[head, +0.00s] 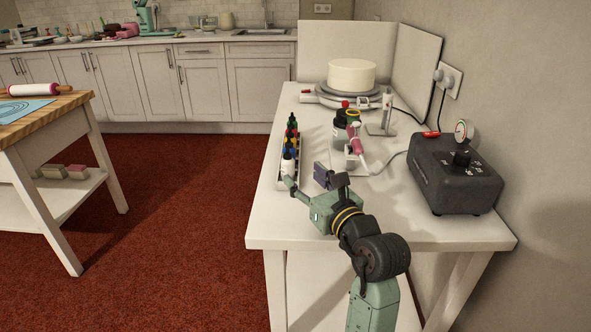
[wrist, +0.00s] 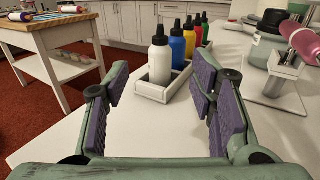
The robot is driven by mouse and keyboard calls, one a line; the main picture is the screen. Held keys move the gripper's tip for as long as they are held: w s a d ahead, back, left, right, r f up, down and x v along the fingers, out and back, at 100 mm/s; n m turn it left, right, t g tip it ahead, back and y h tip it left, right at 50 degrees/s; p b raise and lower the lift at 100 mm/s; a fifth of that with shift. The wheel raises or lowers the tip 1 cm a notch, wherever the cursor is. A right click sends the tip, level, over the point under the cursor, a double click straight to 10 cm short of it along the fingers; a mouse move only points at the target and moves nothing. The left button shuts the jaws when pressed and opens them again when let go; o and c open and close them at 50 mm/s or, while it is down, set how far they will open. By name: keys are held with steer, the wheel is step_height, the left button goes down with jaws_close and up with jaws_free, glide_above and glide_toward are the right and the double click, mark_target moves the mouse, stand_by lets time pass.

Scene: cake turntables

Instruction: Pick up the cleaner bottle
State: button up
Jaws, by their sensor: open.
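The cleaner bottle appears to be the white bottle with a black cap (wrist: 160,62), though no label is readable. It stands upright at the near end of a narrow white tray (wrist: 150,93), in front of a row of coloured bottles. In the head view the white bottle (head: 288,163) is just beyond my gripper's left finger. My gripper (head: 305,180) is open and empty, low over the table. In the wrist view its purple-padded fingers (wrist: 160,88) spread to either side of the bottle's line, with the bottle ahead of them.
Blue, yellow (wrist: 189,42), red and green bottles stand close behind the white one. To the right are a pink airbrush (head: 356,143) on a holder and a dark compressor (head: 457,172). A white cake (head: 351,73) sits on a turntable at the back. The near tabletop is clear.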

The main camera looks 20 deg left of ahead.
mark_target(291, 165)
steer(key=x, duration=0.3)
steer(key=shift+w+a, duration=0.2)
steer(key=shift+a, duration=0.2)
steer(key=shift+f+p+x, duration=0.15)
steer(key=shift+p+x, duration=0.25)
steer(key=shift+x, duration=1)
steer(key=shift+f+p+x, duration=0.2)
steer(key=shift+p+x, duration=0.15)
steer(key=shift+x, duration=1.05)
steer(key=shift+d, duration=0.15)
steer(key=c, duration=0.9)
steer(key=shift+r, duration=0.1)
